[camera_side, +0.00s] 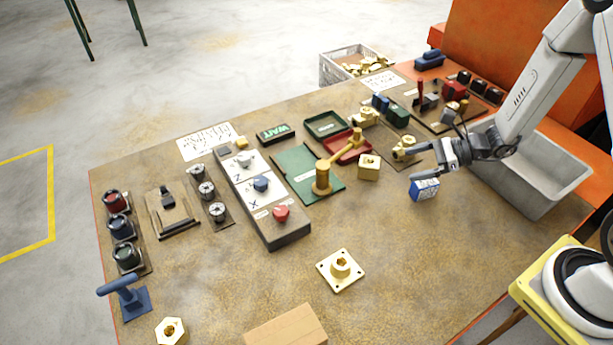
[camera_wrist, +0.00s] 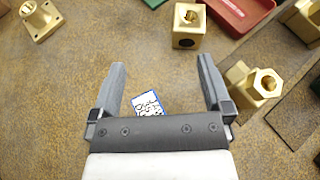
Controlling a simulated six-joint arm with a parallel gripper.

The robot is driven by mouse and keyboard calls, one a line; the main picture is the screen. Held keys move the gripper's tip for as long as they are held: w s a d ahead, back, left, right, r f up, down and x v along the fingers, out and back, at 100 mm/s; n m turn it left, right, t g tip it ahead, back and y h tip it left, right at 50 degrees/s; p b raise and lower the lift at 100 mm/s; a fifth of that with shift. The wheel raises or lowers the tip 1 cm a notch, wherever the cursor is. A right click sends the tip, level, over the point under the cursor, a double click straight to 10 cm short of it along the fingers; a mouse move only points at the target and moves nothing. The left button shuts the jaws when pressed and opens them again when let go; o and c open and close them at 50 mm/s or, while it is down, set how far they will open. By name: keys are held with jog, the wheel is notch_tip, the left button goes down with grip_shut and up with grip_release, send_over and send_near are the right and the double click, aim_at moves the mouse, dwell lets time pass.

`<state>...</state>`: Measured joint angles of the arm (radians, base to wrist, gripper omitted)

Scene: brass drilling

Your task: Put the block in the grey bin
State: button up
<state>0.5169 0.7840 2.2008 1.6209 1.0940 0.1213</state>
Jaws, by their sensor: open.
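A brass cube-shaped block (camera_side: 368,167) with a round hole stands on the brown table, right of the green mat. It also shows in the wrist view (camera_wrist: 186,25), beyond my fingertips. My gripper (camera_side: 411,165) is open above the table, right of the block and apart from it. In the wrist view my gripper (camera_wrist: 161,61) has nothing clasped between its fingers. The grey bin (camera_side: 510,196) stands at the right, behind my gripper, partly hidden by my arm.
A blue-and-white printed piece (camera_side: 424,189) shows just below my gripper; its contact with the table is unclear. A brass fitting (camera_side: 404,149) is close to my fingers. The table front centre right is clear.

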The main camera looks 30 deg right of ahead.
jog(key=s+a+r+n+g+h, duration=0.25)
jog(key=s+n+g, duration=0.2)
jog(key=n, duration=0.35)
jog(key=s+a+r+n+g+h, duration=0.1)
jog(key=s+a+n+g+h, duration=0.1)
jog(key=s+n+g+h, duration=0.35)
jog(key=r+n+t, duration=0.1)
jog(key=n, duration=0.2)
jog(key=r+n+t+h, duration=0.1)
jog(key=r+n+t, duration=0.1)
jog(key=n, duration=0.2)
jog(key=d+r+n+t+h, duration=0.1)
jog(key=n, duration=0.3)
jog(key=shift+w+r+t, duration=0.15)
jog(key=shift+r+t, duration=0.25)
jog(key=n+y, duration=0.3)
jog(key=n, duration=0.6)
send_near(369, 166)
notch_tip(369, 166, down, 3)
jog(key=w, duration=0.1)
jog(key=shift+d+r+t, duration=0.1)
jog(key=shift+d+t, duration=0.2)
